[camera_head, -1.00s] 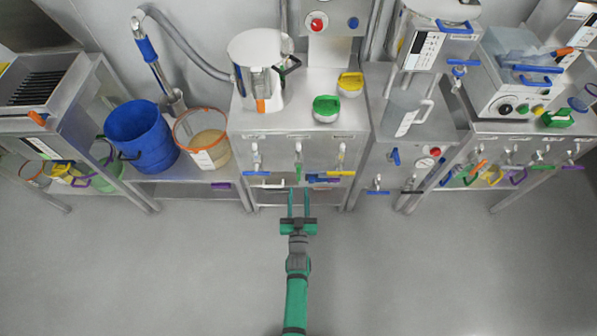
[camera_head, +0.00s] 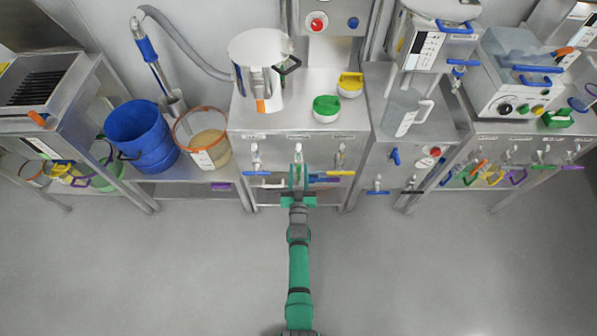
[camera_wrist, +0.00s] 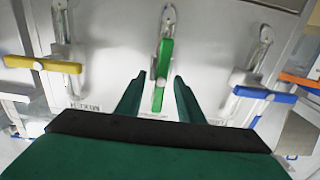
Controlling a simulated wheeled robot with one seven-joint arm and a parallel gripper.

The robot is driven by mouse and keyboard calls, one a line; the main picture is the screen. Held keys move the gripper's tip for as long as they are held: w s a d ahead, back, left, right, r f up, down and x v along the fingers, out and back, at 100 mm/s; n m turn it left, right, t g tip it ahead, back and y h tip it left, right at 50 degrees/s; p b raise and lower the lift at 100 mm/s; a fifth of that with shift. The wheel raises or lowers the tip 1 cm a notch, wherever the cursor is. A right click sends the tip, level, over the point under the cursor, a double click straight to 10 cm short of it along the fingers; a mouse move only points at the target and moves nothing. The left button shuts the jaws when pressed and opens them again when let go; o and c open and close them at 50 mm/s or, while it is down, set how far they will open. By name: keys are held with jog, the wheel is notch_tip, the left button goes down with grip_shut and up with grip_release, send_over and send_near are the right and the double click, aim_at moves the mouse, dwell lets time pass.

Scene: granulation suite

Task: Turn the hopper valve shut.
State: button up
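Three small valves hang on the front of the middle steel cabinet; their labels are too small or blurred to read fully, so I cannot tell which is marked hopper. In the wrist view the middle valve has a green handle (camera_wrist: 164,72) lying in line with its pipe. The left one has a yellow handle (camera_wrist: 42,64) set crosswise, and the right one a blue handle (camera_wrist: 266,94) also crosswise. My gripper (camera_wrist: 157,82) is open, its fingers on either side of the green handle, with gaps showing. In the head view my gripper (camera_head: 298,174) is at the middle valve, mostly covering its handle.
On the cabinet top (camera_head: 290,121) stand a steel vessel (camera_head: 258,62), a green-topped cup (camera_head: 326,108) and a yellow-topped cup (camera_head: 350,85). A blue bucket (camera_head: 140,135) is at the left. Other valves are on the cabinet to the right. The floor in front is clear.

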grip_shut()
jog(key=shift+m, duration=0.3)
jog(key=m, duration=0.3)
jog(key=shift+d+m, duration=0.15)
jog(key=shift+m, duration=0.15)
jog(key=m, duration=0.4)
jog(key=shift+d+f+m, duration=0.15)
jog(key=shift+d+m, duration=0.05)
jog(key=shift+m, duration=0.1)
jog(key=m, duration=0.6)
jog(key=f+m, duration=0.1)
jog(key=m, duration=0.2)
jog(key=shift+d, duration=0.15)
